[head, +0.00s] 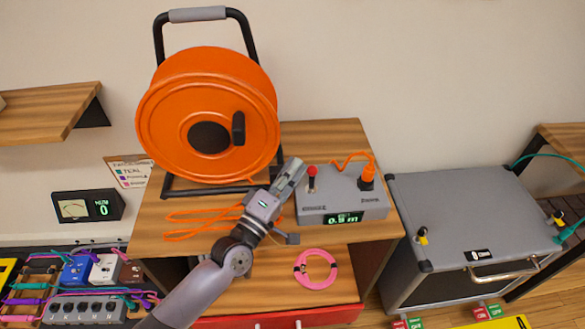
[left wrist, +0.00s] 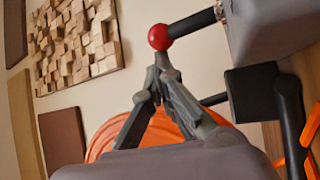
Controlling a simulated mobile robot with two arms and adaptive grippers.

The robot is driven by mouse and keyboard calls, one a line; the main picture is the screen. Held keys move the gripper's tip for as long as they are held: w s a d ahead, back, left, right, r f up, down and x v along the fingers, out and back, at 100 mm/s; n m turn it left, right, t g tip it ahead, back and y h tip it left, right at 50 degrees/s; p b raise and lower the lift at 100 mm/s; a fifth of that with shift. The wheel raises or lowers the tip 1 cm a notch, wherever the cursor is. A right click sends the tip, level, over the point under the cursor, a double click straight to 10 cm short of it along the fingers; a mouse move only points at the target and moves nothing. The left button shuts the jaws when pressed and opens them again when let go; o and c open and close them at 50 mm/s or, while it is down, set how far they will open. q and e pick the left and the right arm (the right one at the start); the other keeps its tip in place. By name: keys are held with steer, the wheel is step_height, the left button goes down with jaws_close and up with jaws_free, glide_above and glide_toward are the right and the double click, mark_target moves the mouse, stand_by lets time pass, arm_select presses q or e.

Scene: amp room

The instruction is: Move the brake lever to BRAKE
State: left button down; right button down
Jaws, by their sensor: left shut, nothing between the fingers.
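The brake lever is a dark rod with a red ball knob (head: 311,170) on top of a grey control box (head: 345,203), near its left end. The box's green display reads about 0.5 m; its small labels are too blurred to read surely. My left gripper (head: 297,164) is shut and empty, its tips just left of the knob. In the left wrist view the closed fingers (left wrist: 161,62) end right by the red knob (left wrist: 159,37), with the rod running up right to the box. I cannot tell whether they touch. My right gripper is not in view.
A large orange cable reel (head: 180,105) stands behind my left gripper, with orange cable loops (head: 200,216) beside it. An orange plug (head: 367,172) sits in the box's right end. A pink cable coil (head: 315,270) lies below. A grey amp (head: 460,215) stands right.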

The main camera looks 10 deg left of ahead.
arm_select(q)
steer(key=shift+s+d+f+m+b, duration=0.2)
steer(key=shift+m+b, duration=0.1)
steer(key=shift+b, duration=0.2)
steer(key=shift+s+h+b, duration=0.15)
steer(key=shift+h+b, duration=0.15)
steer(key=shift+r, duration=0.15)
steer(key=shift+s, duration=0.1)
steer(key=v, duration=1.1)
steer(key=shift+s+f, duration=0.3)
steer(key=shift+s, duration=0.05)
